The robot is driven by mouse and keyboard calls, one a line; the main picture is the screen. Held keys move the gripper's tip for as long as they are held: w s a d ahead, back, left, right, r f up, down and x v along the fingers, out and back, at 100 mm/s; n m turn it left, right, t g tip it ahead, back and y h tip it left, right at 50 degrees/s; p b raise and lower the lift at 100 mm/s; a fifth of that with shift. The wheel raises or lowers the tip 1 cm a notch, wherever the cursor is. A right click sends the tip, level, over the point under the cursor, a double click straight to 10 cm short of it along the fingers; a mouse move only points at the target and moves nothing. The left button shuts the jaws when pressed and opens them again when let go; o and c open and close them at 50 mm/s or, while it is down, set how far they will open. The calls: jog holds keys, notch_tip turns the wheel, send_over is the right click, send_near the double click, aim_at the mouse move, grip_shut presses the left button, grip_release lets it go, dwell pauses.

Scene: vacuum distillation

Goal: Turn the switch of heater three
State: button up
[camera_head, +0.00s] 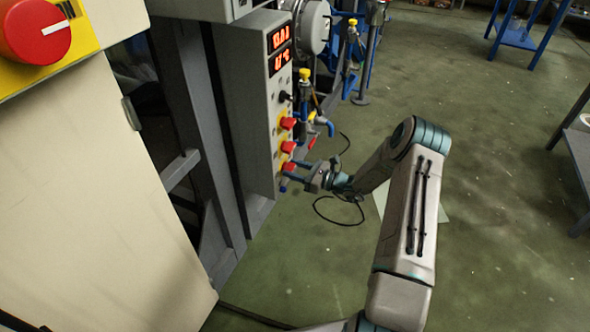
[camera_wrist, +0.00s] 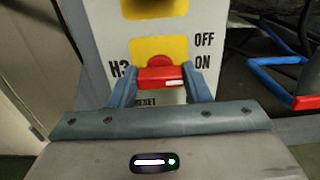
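The heater-three switch (camera_wrist: 160,76) is a red knob on a yellow plate, marked H3, OFF, ON and RESET in the wrist view. Its bar lies across the picture, with a white mark at its right end. My gripper (camera_wrist: 161,85) has one blue-grey finger at each end of the bar, and both appear to touch it. In the head view my gripper (camera_head: 296,172) reaches from the right to the lowest red knob (camera_head: 288,167) on the grey control box (camera_head: 248,110). The exact finger contact is too small to tell there.
Further red knobs (camera_head: 287,123) and a lit red display (camera_head: 279,48) sit above on the box. Blue-handled valves and tubing (camera_head: 325,124) stand just behind it. A large red dial (camera_head: 36,30) on a cabinet is near left.

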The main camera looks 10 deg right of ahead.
jog(key=shift+n, duration=0.3)
jog(key=n+b, duration=0.1)
jog(key=n, duration=0.2)
jog(key=shift+f+n, duration=0.1)
jog(key=shift+n, duration=0.2)
jog(key=n+b, duration=0.2)
jog(key=n, duration=0.4)
jog(key=n+b, duration=0.3)
jog(key=n, duration=0.4)
jog(key=shift+s+a+f+n+b, duration=0.1)
jog(key=shift+s+f+n+b, duration=0.05)
jog(key=shift+n+b, duration=0.2)
jog(key=o, duration=1)
